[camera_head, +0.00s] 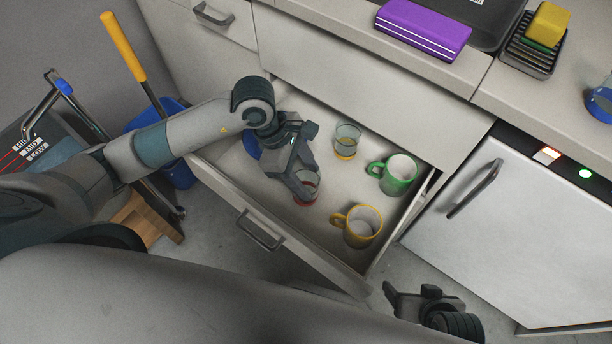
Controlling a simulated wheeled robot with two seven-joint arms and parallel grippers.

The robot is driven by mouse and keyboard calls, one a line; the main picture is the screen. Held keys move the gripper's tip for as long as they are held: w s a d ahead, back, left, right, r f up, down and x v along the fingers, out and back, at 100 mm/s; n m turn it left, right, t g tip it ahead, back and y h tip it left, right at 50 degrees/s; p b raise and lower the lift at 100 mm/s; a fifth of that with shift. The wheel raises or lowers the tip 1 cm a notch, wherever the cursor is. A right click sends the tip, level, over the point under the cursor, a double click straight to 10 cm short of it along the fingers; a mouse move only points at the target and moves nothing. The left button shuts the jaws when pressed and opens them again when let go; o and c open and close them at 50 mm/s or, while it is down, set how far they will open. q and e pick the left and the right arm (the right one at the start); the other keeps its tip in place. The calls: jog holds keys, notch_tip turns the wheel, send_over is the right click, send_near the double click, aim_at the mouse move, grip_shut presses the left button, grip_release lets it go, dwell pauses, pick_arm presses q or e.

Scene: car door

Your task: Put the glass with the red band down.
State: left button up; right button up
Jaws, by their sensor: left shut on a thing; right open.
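The glass with the red band (306,196) is clear with red at its bottom. It is inside the open drawer (240,194). My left gripper (306,184) is shut on this glass and partly hides it. I cannot tell whether the glass touches the drawer floor. My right gripper (405,300) is open and empty, low in the picture, outside the drawer near its front right corner.
In the drawer stand a glass with a yellow band (346,142), a green mug (394,175) and a yellow mug (359,226). A blue item (251,145) is partly hidden behind my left arm. A white appliance door (520,230) is at the right.

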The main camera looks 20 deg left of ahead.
pick_arm(q)
jog(key=shift+f, duration=0.55)
jog(key=shift+f, duration=0.1)
jog(key=o, duration=1.5)
jog(key=shift+r, duration=0.2)
jog(key=v, duration=1.1)
jog(key=shift+a+r, duration=0.15)
jog(key=shift+r, duration=0.25)
